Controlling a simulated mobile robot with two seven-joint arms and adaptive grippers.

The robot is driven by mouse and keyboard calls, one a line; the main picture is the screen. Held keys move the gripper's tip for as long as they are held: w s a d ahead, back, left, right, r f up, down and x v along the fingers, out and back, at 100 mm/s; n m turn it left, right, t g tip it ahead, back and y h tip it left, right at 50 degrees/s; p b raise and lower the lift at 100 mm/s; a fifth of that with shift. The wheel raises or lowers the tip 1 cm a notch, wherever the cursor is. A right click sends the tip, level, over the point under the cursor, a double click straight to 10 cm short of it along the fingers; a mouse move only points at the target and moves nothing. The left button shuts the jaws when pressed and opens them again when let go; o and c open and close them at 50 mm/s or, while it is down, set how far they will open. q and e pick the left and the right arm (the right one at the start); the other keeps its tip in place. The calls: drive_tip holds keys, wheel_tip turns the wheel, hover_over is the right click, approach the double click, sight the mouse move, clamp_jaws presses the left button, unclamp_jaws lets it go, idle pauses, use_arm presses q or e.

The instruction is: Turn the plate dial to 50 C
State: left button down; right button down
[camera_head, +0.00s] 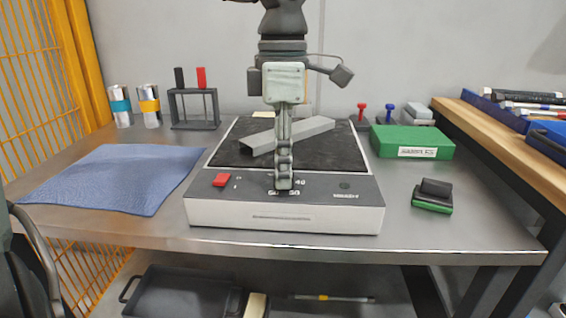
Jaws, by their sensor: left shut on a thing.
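The hot plate (225,211) stands at the middle of the steel bench, with a dark top and a pale front. My left gripper (284,184) points straight down at the middle of its front panel. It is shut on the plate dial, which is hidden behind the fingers. Part of a printed scale shows around the fingertips, with "40" legible just right of them; the dial's pointer cannot be seen. A red switch (222,180) sits on the panel left of the gripper. A grey metal bar (310,131) lies across the dark top, behind the gripper. My right gripper is not in view.
A blue cloth (115,178) lies at the left. Two cans (150,105) and a small rack (194,108) stand behind it. A green box (411,141) and a green-and-black block (433,196) are at the right. The bench front between cloth and hot plate is clear.

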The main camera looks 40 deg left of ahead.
use_arm(q)
drive_tip(key=c, duration=1.2)
unclamp_jaws()
drive_tip(key=shift+r, duration=0.1)
drive_tip(key=r, duration=1.1)
drive_tip(key=shift+w+a+r, duration=0.2)
drive_tip(key=shift+a+r, duration=0.05)
drive_tip(key=shift+r, duration=0.15)
